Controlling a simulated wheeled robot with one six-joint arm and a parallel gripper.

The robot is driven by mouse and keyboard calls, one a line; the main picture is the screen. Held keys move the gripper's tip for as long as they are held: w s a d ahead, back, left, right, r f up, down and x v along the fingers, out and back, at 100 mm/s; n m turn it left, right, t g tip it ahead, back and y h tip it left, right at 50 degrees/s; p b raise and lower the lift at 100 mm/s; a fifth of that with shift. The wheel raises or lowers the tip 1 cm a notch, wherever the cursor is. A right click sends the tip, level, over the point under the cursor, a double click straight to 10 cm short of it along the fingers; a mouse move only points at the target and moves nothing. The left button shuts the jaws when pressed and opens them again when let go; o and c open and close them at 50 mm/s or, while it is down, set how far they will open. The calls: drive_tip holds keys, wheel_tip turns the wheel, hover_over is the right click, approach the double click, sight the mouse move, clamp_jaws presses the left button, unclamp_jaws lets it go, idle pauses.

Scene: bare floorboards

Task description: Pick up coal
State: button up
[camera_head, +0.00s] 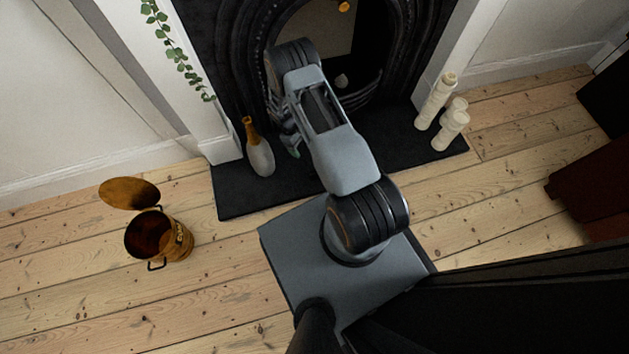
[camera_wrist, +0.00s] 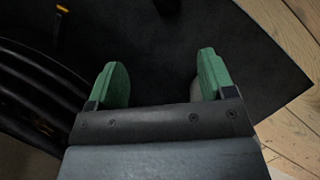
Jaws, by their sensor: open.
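My gripper (camera_wrist: 160,72) is open, with its two green fingers apart and nothing between them. It is over the black hearth slab (camera_head: 310,190); in the head view my arm hides most of it, with a bit of green showing beside the vase. A dark lump (camera_wrist: 168,7) shows faintly at the top edge of the wrist view, beyond the fingertips; it may be coal, but it is too dark to be sure. I cannot make out coal in the head view. A brass bucket (camera_head: 181,243) with dark lettering stands open on the floorboards at the left.
A grey vase with a golden neck (camera_head: 260,158) stands on the hearth left of my arm. Cream candles (camera_head: 446,115) stand at the hearth's right. The black fireplace (camera_head: 396,70) rises behind. A dark red piece (camera_head: 596,190) is at far right. Boards around the bucket are clear.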

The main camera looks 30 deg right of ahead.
drive_tip(key=b, duration=0.4)
hover_over(314, 173)
drive_tip(key=w+a, duration=0.1)
drive_tip(key=w, duration=0.1)
wheel_tip(314, 173, down, 12)
drive_tip(key=shift+r, duration=0.2)
drive_tip(key=shift+b+x, duration=1.5)
drive_tip(key=shift+x, duration=1.75)
drive_tip(key=shift+s+r, duration=0.1)
drive_tip(key=c, duration=1)
drive_tip(key=shift+r, duration=0.1)
